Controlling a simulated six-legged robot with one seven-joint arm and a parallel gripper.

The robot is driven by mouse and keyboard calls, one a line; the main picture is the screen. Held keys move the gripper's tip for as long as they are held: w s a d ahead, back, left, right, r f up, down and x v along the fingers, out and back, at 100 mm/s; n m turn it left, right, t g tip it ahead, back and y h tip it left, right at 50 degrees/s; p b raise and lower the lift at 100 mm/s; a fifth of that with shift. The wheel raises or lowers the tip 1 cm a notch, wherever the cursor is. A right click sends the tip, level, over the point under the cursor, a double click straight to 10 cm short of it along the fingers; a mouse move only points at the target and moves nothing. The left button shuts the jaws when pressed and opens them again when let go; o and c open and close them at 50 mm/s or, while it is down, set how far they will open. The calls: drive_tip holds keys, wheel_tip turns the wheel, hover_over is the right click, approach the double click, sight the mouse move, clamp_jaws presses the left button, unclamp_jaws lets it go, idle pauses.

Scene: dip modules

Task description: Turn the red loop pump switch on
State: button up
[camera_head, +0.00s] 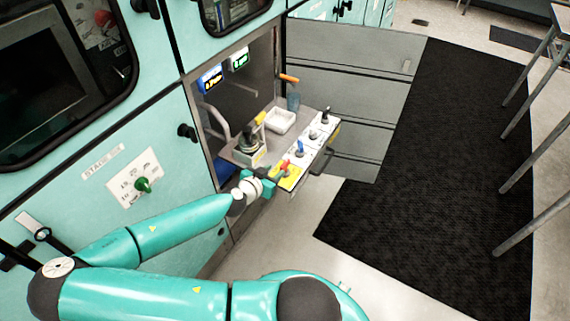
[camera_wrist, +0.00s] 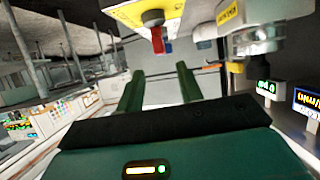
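The red loop pump switch (camera_head: 284,166) is a small red handle on a yellow plate (camera_head: 291,178) at the near end of a row of switches on the shelf panel. In the wrist view the red switch (camera_wrist: 157,40) shows with its dark round base on the yellow plate, at the top of the picture. My gripper (camera_head: 270,179) is right beside the switch in the head view. In the wrist view my gripper (camera_wrist: 160,80) is open, with its two green fingers apart and nothing seen between them. The switch appears beyond the fingertips, roughly in line with the gap; contact is not visible.
A blue switch (camera_head: 300,148) and black-handled switches (camera_head: 325,118) continue along the panel. The teal cabinet wall (camera_head: 100,190) is left; dark matting (camera_head: 430,190) is right.

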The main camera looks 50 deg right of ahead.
sight(284, 164)
drive_tip(key=x, duration=0.9)
drive_tip(key=shift+w+a, duration=0.1)
clamp_jaws()
